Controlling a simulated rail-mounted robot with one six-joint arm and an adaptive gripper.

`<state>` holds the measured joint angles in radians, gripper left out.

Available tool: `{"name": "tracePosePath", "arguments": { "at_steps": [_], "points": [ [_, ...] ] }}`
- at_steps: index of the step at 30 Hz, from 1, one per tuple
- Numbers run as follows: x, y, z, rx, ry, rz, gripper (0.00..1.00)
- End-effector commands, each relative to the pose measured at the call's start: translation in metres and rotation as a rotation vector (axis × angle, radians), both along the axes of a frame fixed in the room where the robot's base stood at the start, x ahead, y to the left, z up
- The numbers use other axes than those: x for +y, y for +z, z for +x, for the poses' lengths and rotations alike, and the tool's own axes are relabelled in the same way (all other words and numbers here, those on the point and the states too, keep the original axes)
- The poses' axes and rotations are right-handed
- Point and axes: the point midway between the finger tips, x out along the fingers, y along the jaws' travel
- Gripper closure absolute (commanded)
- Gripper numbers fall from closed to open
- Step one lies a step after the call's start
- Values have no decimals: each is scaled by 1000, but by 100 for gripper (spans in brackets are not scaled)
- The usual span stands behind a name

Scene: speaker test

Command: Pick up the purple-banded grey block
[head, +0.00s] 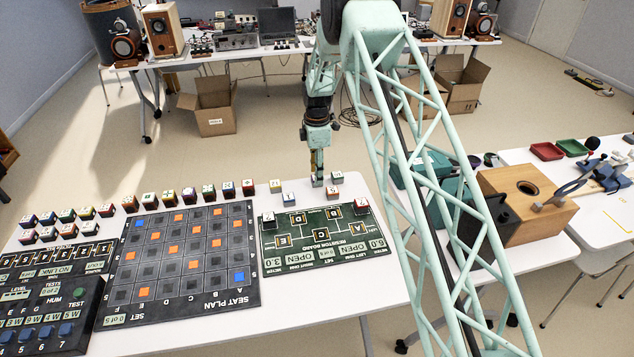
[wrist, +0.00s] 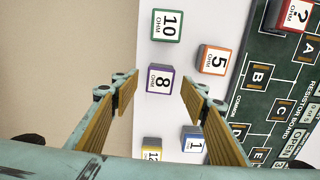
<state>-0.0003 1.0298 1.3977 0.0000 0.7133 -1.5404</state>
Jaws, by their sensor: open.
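The purple-banded grey block (wrist: 160,79), with a white label reading 8 OHM on top, sits on the white table in the wrist view. My gripper (wrist: 160,90) is open, with one wood-coloured finger on each side of the block. The block lies between the fingertips in the picture, with a gap on both sides. I cannot tell how far above it the fingertips are. In the head view my gripper (head: 317,175) points down at the far edge of the table, and the block there is mostly covered by it.
Close by stand a green-banded block (wrist: 166,25), an orange-banded block (wrist: 212,60), a blue-banded block (wrist: 193,145) and a yellow-banded block (wrist: 151,152). The resistor board (wrist: 245,110) lies to the right. The table's edge runs just left of the blocks.

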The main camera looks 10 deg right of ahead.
Motion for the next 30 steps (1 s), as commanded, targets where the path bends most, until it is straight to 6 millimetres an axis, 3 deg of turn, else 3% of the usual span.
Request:
{"name": "tracePosePath", "arguments": {
  "at_steps": [9,27,30],
  "points": [
    [0,-28,0,0,0,0,59],
    [-1,-30,0,1,0,0,59],
    [0,-30,0,1,0,0,67]
  ]
}}
